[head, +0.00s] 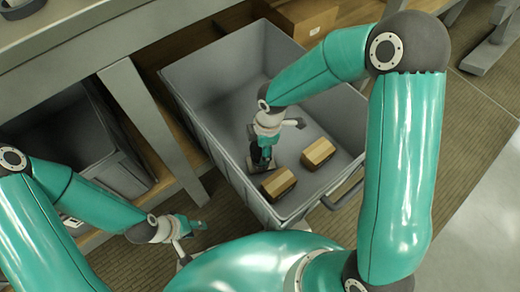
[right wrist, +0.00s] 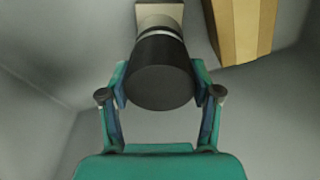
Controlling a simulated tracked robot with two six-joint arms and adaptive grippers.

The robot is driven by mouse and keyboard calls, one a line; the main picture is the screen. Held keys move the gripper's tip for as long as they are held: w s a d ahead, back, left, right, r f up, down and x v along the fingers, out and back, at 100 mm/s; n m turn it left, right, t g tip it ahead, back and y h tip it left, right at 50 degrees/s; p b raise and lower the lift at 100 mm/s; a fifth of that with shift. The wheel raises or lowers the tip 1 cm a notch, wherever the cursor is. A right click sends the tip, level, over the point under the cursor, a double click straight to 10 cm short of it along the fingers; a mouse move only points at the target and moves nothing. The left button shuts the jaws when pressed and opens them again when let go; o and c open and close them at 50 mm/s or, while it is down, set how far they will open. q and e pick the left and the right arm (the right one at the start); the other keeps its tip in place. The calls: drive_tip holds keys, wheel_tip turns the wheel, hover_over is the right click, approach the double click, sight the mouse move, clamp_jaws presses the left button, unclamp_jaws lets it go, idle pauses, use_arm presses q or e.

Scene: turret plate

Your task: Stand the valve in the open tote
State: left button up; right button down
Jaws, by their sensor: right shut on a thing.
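The valve (right wrist: 160,82) shows in the right wrist view as a black cylinder with a pale band and a light block beyond it. My right gripper (right wrist: 160,95) is shut on its black end, with a finger on each side. In the head view my right gripper (head: 264,150) reaches down inside the open grey tote (head: 215,75), near its floor. The valve is largely hidden there by the gripper, and I cannot tell whether it touches the floor. My left gripper (head: 188,238) is outside the tote at lower left, its fingers apart and empty.
Two small brown boxes (head: 278,184) and (head: 318,152) lie on the tote floor, close to the right gripper. A grey bench leg (head: 150,125) stands left of the tote, with another dark grey bin (head: 50,125) beyond. A cardboard box (head: 300,18) is behind the tote.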

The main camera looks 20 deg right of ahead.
drive_tip(key=shift+f, duration=0.15)
drive_tip(key=shift+f, duration=0.1)
drive_tip(key=shift+c, duration=1.2)
unclamp_jaws()
drive_tip(key=shift+r, duration=0.35)
wheel_tip(320, 180, up, 12)
drive_tip(key=d+p, duration=0.1)
drive_tip(key=p, duration=0.3)
drive_tip(key=shift+d+f, duration=0.15)
drive_tip(key=shift+d, duration=0.05)
